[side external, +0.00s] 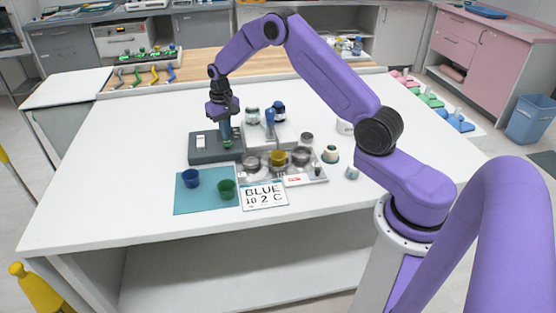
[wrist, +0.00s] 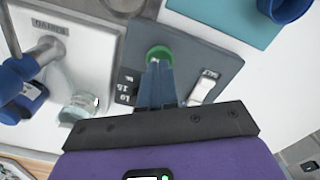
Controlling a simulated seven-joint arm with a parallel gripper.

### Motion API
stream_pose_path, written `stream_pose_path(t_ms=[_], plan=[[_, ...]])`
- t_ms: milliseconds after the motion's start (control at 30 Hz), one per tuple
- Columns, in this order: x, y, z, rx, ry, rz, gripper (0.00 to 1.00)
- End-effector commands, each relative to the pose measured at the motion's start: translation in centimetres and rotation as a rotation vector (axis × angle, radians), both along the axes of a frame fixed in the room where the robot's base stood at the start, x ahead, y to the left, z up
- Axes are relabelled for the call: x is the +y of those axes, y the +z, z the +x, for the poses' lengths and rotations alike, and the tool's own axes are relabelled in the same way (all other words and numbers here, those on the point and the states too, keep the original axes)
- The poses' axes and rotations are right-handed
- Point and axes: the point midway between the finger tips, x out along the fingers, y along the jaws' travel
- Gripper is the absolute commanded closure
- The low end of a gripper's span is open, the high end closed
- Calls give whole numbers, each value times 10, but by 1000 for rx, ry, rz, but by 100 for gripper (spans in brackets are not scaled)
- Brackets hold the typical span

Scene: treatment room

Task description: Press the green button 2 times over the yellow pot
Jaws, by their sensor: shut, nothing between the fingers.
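The green button (side external: 228,145) sits on the right part of a dark grey box (side external: 203,155). In the wrist view the green button (wrist: 160,51) shows just past my fingertips, partly hidden by them. My gripper (side external: 226,137) is shut and empty, pointing straight down over the button; in the wrist view its fingers (wrist: 158,68) overlap the button's edge. I cannot tell whether the tips touch it. The yellow pot (side external: 279,158) stands on a grey metal tray to the right of the box, among metal cups. It is not visible in the wrist view.
A white switch (side external: 201,142) is on the box's left part. Bottles and a blue-handled item stand behind the tray. The left side of the white table is clear.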

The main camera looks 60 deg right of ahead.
Motion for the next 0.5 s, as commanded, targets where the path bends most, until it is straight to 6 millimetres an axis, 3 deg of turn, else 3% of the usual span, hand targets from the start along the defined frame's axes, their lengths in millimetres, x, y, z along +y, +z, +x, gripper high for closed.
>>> stream_pose_path(t_ms=[500], plan=[[0, -9, 0, 2, 0, 1, 100]])
